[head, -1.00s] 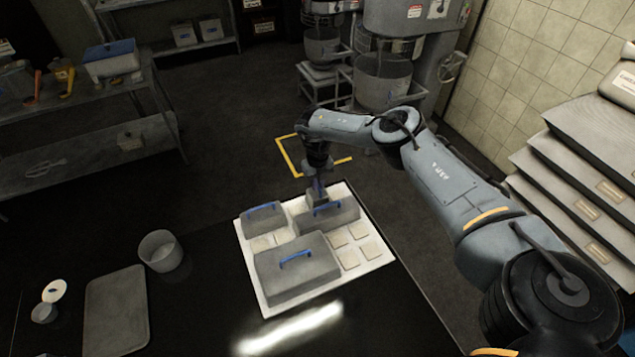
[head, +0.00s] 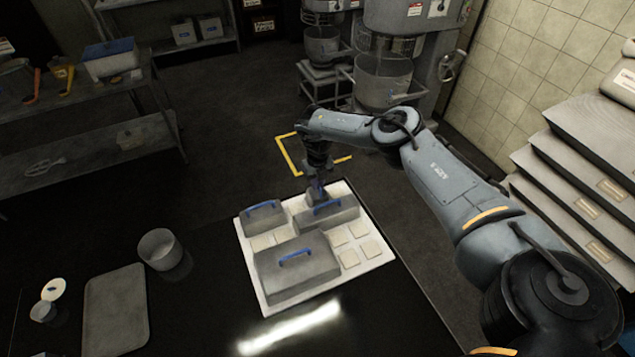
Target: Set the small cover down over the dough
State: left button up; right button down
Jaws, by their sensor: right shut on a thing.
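My right gripper (head: 317,188) points down at the back edge of a white board (head: 375,246). It is shut on what looks like the blue handle of a small grey cover (head: 312,198), mostly hidden by the gripper and by the cover in front. Pale flat squares of dough (head: 349,258) lie on the board, several of them bare on the right. I cannot tell whether the small cover touches the board. My left gripper is not in view.
Three other grey covers with blue handles stand on the board: a large one in front (head: 297,270), one at back left (head: 263,218) and one in the middle (head: 335,216). A round container (head: 160,250) and a grey tray (head: 115,310) lie left. The table's front is clear.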

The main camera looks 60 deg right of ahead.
jog(key=shift+f, duration=0.15)
jog(key=c, duration=1.1)
grip_release()
